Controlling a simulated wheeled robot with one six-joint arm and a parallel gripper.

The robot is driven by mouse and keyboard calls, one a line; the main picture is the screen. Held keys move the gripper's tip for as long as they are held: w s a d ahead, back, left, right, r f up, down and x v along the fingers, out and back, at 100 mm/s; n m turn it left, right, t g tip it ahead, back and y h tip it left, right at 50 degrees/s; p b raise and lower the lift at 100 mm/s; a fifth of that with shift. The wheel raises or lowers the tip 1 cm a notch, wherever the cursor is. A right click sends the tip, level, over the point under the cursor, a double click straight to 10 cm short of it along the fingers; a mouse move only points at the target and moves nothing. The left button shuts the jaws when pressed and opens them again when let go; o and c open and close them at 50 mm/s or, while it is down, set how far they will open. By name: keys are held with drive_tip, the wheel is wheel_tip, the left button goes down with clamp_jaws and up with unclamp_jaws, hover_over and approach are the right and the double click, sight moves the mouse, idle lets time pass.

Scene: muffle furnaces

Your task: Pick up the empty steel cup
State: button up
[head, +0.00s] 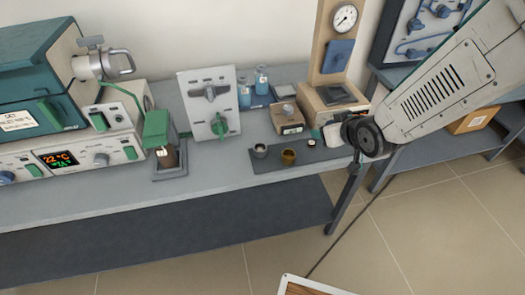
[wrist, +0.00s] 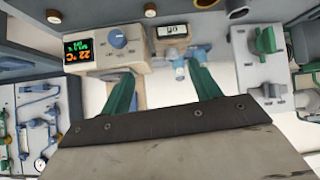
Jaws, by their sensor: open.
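A small steel-grey cup (head: 260,151) stands upright at the left end of a dark mat (head: 275,168) on the bench in the head view. Its inside looks dark; I cannot tell its contents for sure. A brass-coloured cup (head: 289,157) stands to its right on the same mat. In the wrist view my gripper (wrist: 161,70) is open, its green fingers spread with nothing seen held between them. In the head view my arm comes in from the right and ends near the mat's right end, apart from the steel cup. I cannot pick out the steel cup in the wrist view.
A furnace (head: 40,75) with a display stands at left. A green-handled device (head: 159,135), an upright panel (head: 208,105), blue bottles (head: 262,80), a small box (head: 287,118) and a gauge stand (head: 332,60) surround the mat. The bench's front edge is clear.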

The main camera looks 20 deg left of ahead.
sight(257, 146)
drive_tip(key=s+a+f+n+y, duration=0.1)
drive_tip(key=a+f, duration=0.2)
drive_tip(key=a, duration=0.1)
drive_tip(key=s+a+f+n+y, duration=0.1)
drive_tip(key=s+a+f+y, duration=0.1)
drive_tip(key=a+f, duration=0.1)
drive_tip(key=s+a+f+y, duration=0.2)
drive_tip(key=a+f, duration=0.1)
drive_tip(key=a, duration=0.2)
drive_tip(key=shift+s+a+f+n, duration=0.2)
drive_tip(key=shift+a+f+n, duration=0.1)
drive_tip(key=shift+a+n, duration=0.1)
drive_tip(key=x, duration=0.7)
drive_tip(key=shift+w+a+f, duration=0.15)
drive_tip(key=shift+a+f, duration=0.05)
drive_tip(key=c, duration=1.1)
